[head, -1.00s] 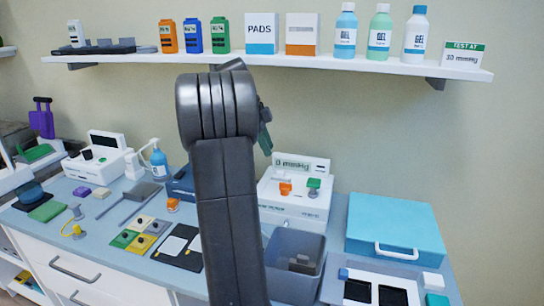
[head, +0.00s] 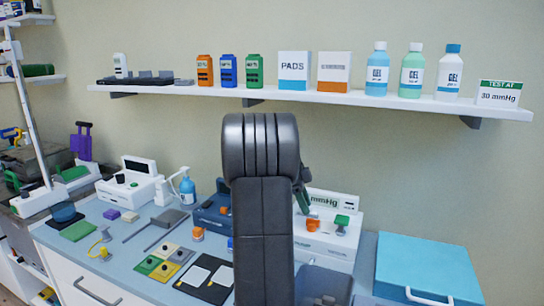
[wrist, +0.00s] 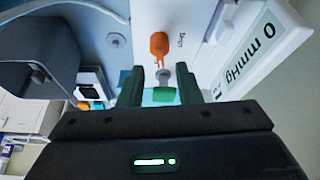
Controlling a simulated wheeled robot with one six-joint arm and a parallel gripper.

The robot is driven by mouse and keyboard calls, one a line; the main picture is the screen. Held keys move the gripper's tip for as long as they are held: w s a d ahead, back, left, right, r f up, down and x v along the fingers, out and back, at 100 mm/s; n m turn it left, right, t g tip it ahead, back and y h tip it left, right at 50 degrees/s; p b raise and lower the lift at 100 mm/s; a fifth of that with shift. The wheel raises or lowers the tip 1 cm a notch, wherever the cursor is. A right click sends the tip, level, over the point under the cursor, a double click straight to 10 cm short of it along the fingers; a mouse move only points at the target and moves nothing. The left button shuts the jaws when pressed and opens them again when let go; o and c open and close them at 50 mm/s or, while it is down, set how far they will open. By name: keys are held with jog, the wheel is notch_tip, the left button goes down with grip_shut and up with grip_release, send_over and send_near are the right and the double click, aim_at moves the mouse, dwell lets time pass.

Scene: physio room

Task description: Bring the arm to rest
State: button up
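My arm (head: 262,220) rises through the middle of the head view, its dark grey links folded at a rounded joint. My gripper shows only in part in the head view, behind the arm. In the wrist view my gripper (wrist: 160,84) has its two green fingers apart. A white pressure device (head: 325,245) stands behind the arm, with an orange knob (head: 312,226) and a green knob (head: 342,222). In the wrist view the orange knob (wrist: 159,46) lies beyond the fingers, and a green piece (wrist: 163,96) shows in the gap, seemingly not gripped.
A blue case (head: 425,265) and a grey bin (head: 325,285) stand at the right of the counter (head: 125,235). Pads and small tools lie at the left. A wall shelf (head: 350,98) holds bottles and boxes above. The air between arm and shelf is clear.

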aim_at(312, 219)
jog(key=x, duration=0.5)
jog(key=shift+d+f, duration=0.1)
jog(key=shift+f, duration=0.1)
